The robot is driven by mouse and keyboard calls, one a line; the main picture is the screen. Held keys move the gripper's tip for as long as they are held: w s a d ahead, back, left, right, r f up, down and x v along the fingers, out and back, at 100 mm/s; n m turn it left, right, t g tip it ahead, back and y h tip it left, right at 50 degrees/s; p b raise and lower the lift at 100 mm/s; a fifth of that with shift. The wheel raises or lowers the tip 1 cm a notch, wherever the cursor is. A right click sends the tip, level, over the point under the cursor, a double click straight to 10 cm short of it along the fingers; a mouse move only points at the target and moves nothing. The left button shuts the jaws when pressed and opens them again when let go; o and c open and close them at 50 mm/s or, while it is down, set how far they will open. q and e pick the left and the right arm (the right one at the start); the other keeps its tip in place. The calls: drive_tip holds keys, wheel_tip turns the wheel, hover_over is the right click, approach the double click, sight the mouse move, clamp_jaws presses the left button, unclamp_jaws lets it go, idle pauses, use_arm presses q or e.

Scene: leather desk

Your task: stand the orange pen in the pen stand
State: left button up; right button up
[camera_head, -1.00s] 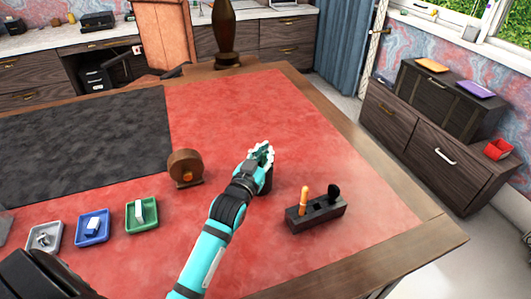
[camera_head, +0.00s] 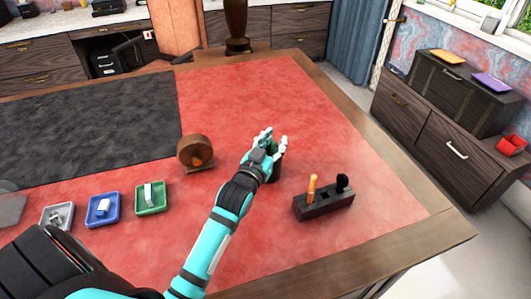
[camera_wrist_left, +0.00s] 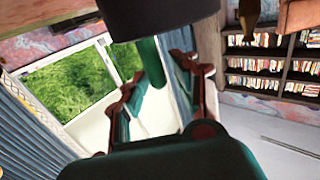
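An orange pen-like stick (camera_head: 313,186) stands upright in a black slotted block (camera_head: 325,204) on the red desk top. A dark cup-like holder (camera_head: 277,172) stands left of that block, partly hidden by my left gripper (camera_head: 272,143). My left gripper is open above this holder, its fingers on either side of a green item (camera_head: 271,147). In the left wrist view the green item (camera_wrist_left: 152,62) comes out of the dark holder (camera_wrist_left: 150,18) between the spread fingers (camera_wrist_left: 158,85). I cannot tell if they touch it. My right gripper is not in view.
A black item (camera_head: 343,181) also stands in the block. A round brown holder (camera_head: 195,150) is to the left. Green (camera_head: 151,198), blue (camera_head: 103,209) and grey (camera_head: 57,217) trays lie at the front left. The red surface behind the gripper is clear.

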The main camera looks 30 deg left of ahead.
use_arm(q)
drive_tip(key=s+d, duration=0.1)
drive_tip(key=s, duration=1)
drive_tip(key=shift+s+r+b, duration=0.15)
drive_tip(key=shift+b, duration=0.25)
